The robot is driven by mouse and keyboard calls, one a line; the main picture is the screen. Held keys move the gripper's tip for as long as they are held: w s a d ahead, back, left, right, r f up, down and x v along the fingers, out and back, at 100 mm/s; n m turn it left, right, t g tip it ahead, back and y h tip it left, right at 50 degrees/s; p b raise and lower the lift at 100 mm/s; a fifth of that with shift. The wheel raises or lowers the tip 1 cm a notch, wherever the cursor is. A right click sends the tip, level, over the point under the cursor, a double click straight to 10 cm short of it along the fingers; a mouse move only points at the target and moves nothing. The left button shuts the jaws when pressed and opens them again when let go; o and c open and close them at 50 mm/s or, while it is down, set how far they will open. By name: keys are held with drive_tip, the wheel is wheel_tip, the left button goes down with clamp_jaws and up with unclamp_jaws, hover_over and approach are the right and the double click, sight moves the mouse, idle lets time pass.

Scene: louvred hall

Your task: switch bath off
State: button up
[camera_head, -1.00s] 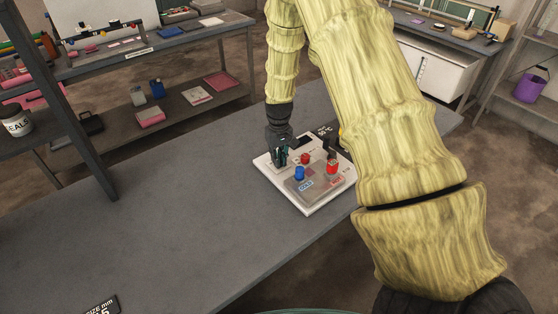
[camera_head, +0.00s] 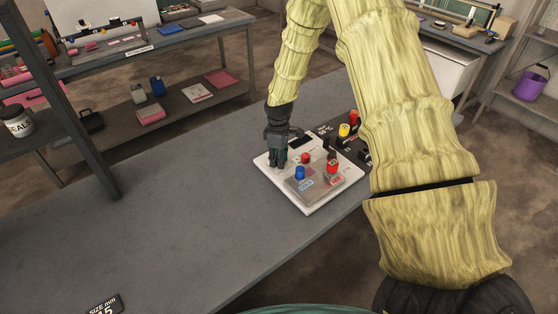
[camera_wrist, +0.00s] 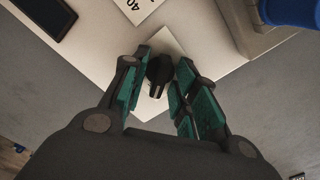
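The bath's control panel appears to be the white plate (camera_head: 316,206) on the grey bench in the head view. My gripper (camera_head: 277,162) is low over its left corner, pointing down. In the wrist view a black knob (camera_wrist: 159,74) sits on a pale strip of the white plate (camera_wrist: 100,50). It lies between the teal fingertips of my gripper (camera_wrist: 160,72), which are spread to either side of it. The right fingertip looks very close to the knob; contact cannot be told. In the head view my gripper hides the knob.
A grey box (camera_head: 321,191) on the plate carries a blue knob (camera_head: 300,173) and a red one (camera_head: 333,167). Another red knob (camera_head: 305,158) is beside it. A dark unit with yellow (camera_head: 344,130) and red (camera_head: 354,117) tops stands behind.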

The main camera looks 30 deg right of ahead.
drive_tip(key=shift+d+r, duration=0.1)
drive_tip(key=shift+r, duration=0.1)
drive_tip(key=shift+r+p, duration=2.25)
drive_tip(key=shift+r, duration=1.2)
